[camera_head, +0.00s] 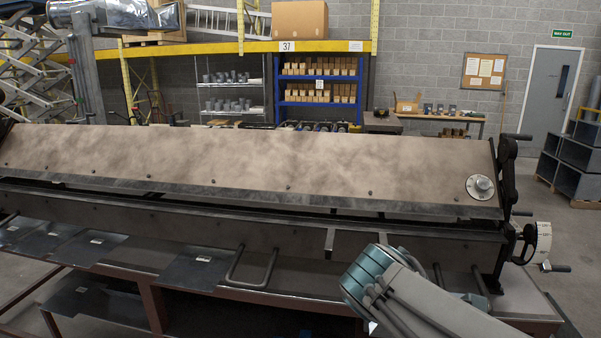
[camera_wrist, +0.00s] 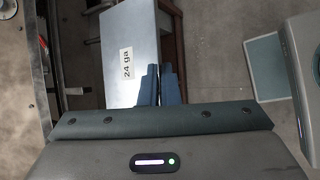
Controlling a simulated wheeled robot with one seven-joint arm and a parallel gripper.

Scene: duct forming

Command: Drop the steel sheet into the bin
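A grey steel sheet (camera_wrist: 130,35) with a white "24 ga" label shows in the upper middle of the wrist view. My gripper (camera_wrist: 158,68) has two dark blue fingers close together at the sheet's right edge. The fingers look shut on that edge, with the left finger in front of the sheet's face; the contact itself is partly hidden. The near end of the sheet is hidden behind the gripper body. In the head view my arm reaches down past the bottom edge, so the gripper is out of that picture. No bin can be made out clearly.
A long folding machine (camera_head: 250,165) spans the head view. Other labelled sheets (camera_head: 190,268) lie on its front ledge. A U-shaped handle (camera_head: 250,280) sticks out beside my arm. A reddish-brown frame (camera_wrist: 171,35) is right of the held sheet, with floor beyond. Square ducts (camera_head: 578,165) stand far right.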

